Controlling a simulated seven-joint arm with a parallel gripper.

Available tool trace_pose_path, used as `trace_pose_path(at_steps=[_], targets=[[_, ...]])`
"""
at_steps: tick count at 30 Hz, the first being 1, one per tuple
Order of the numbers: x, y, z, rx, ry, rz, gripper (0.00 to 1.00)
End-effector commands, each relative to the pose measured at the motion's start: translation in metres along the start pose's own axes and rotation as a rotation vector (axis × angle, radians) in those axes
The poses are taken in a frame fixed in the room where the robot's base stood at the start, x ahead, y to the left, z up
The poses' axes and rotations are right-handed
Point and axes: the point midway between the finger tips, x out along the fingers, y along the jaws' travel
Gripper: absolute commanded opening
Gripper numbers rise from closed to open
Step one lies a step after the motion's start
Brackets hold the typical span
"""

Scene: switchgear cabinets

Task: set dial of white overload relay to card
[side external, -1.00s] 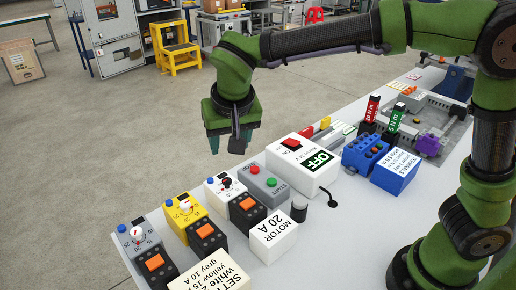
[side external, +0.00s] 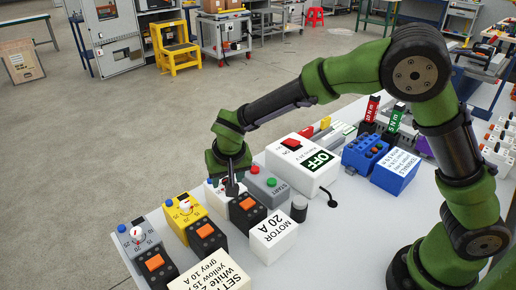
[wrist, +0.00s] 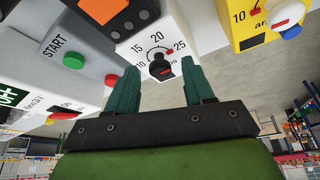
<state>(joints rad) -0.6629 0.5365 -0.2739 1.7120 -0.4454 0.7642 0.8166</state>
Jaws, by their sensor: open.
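The white overload relay (side external: 215,190) stands in the row of relays, mostly covered by my gripper in the side external view. In the wrist view the white relay (wrist: 150,30) shows a scale from 10 to 25 and a black dial knob (wrist: 160,68). A small red mark is near 25; the knob's exact setting is hard to read. My gripper (wrist: 162,82) is open, its fingertips on either side of the knob in the picture; contact cannot be told. It also shows low over the relay in the side external view (side external: 232,188). The setting card (side external: 215,275) is cut off; its white value is not fully readable.
The yellow relay (side external: 185,208) and grey relay (side external: 137,235) stand to the left. The START/STOP box (side external: 265,185) and the white OFF box (side external: 303,162) are close on the right. The MOTOR 20 A block (side external: 274,236) stands in front.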

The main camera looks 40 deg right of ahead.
Motion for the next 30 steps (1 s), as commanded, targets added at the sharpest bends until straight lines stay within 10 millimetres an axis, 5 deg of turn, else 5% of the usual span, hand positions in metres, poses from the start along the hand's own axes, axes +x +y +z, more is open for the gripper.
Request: trace_pose_path(at_steps=[6, 17, 30], targets=[[0.0000, -0.0003, -0.0001, 0.000, 0.000, -0.001, 0.52], [-0.0004, -0.0003, -0.0001, 0.000, 0.000, -0.001, 0.00], [-0.0009, 0.0013, -0.0008, -0.090, 0.001, -0.041, 0.00]])
